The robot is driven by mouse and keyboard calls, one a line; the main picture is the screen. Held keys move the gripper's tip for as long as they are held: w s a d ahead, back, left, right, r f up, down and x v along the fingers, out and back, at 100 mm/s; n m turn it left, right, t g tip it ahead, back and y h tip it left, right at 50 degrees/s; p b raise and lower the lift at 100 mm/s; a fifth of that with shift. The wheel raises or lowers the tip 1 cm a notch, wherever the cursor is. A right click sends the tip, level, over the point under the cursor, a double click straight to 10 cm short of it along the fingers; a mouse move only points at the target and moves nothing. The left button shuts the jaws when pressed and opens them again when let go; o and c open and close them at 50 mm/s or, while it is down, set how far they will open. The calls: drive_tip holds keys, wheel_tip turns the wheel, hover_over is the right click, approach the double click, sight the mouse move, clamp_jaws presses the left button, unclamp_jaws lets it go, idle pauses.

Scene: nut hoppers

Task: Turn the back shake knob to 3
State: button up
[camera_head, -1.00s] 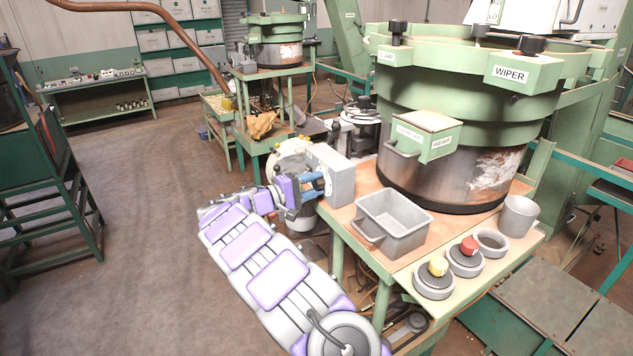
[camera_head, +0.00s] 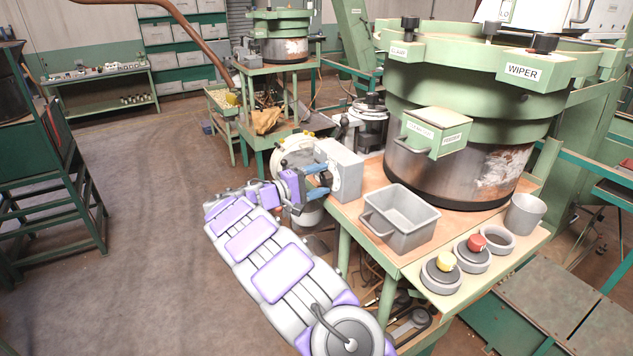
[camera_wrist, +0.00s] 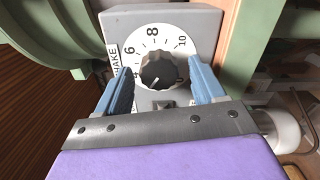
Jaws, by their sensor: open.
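The shake knob (camera_wrist: 158,72) is a dark round knob on a white dial (camera_wrist: 180,45) with 6, 8 and 10 readable. A pale mark shows at the knob's lower left, but its exact reading is unclear. The dial is on a grey box (camera_wrist: 118,22), with a partly hidden SHAKE label (camera_wrist: 114,62) at its left. In the head view the box (camera_head: 345,165) stands at the table's left corner. My gripper (camera_wrist: 160,74) is open, its blue fingers on either side of the knob. Contact with the knob is not visible. It also shows in the head view (camera_head: 318,184), at the dial face.
A large green hopper bowl (camera_head: 440,185) stands behind a grey bin (camera_head: 432,222) on the table. Yellow (camera_head: 443,262) and red (camera_head: 476,243) buttons and a grey cup (camera_head: 525,213) are at the front right. Open floor (camera_head: 140,250) lies to the left.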

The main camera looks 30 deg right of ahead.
drive_tip(key=shift+w, duration=0.1)
drive_tip(key=shift+a+f, duration=0.1)
drive_tip(key=shift+a, duration=0.25)
drive_tip(key=a, duration=1.6)
drive_tip(key=shift+w+a, duration=0.4)
drive_tip(key=shift+w, duration=0.05)
drive_tip(key=shift+a, duration=0.15)
